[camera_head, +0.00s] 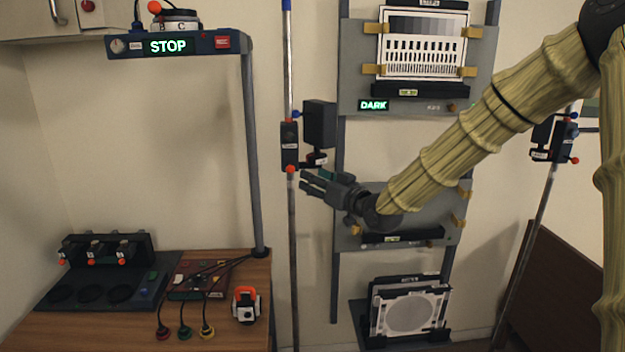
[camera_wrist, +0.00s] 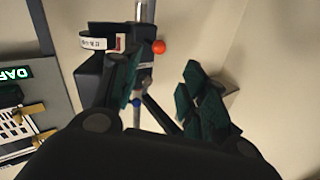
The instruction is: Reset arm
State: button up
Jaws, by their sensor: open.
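My gripper (camera_head: 318,183) is open and points left, in front of the wall beside the lower grey panel (camera_head: 345,213). In the wrist view, its dark fingers (camera_wrist: 160,95) are spread and nothing is between them. A black box-shaped device (camera_head: 319,124) on the left vertical pole (camera_head: 293,230) is just above my gripper. In the wrist view that device (camera_wrist: 90,75) shows beyond the left finger, with a red ball (camera_wrist: 158,47) on the pole. I cannot tell whether a finger touches it.
The upper panel (camera_head: 350,60) carries a striped test chart (camera_head: 421,60) and a DARK display (camera_head: 373,105). A wooden bench (camera_head: 120,332) at lower left holds cables and an orange-white device (camera_head: 246,304). A STOP display (camera_head: 168,46) hangs above. A second pole (camera_head: 540,210) stands right.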

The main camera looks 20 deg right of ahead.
jog(key=shift+f, duration=0.1)
dwell(0.3)
jog(key=s+a+f+m+g+h, duration=0.1)
jog(key=s+a+f+g, duration=0.15)
jog(key=f, duration=0.85)
jog(key=s+a+f+g+h, duration=0.1)
jog(key=s+f+g, duration=0.15)
jog(key=f, duration=0.75)
jog(key=s+a+f+m+g+h, duration=0.1)
jog(key=s+a+f+g, duration=0.15)
jog(key=s+f, duration=0.75)
jog(key=s+a+f+g, duration=0.1)
jog(key=s+f+g, duration=0.2)
jog(key=s+f, duration=0.75)
jog(key=s+f+g+h, duration=0.1)
jog(key=s+f+g, duration=0.1)
jog(key=s+f, duration=0.3)
jog(key=s+f+g, duration=0.2)
jog(key=s+f, duration=0.4)
jog(key=s, duration=0.6)
jog(key=s+f+g+h, duration=0.1)
jog(key=s+f+g, duration=0.1)
jog(key=s+f, duration=0.4)
jog(key=s, duration=0.3)
jog(key=shift+s+a+f+g+h+b, duration=0.25)
jog(key=shift+a+g+h+b, duration=0.05)
jog(key=shift+a+g+b, duration=0.1)
jog(key=shift+o, duration=0.5)
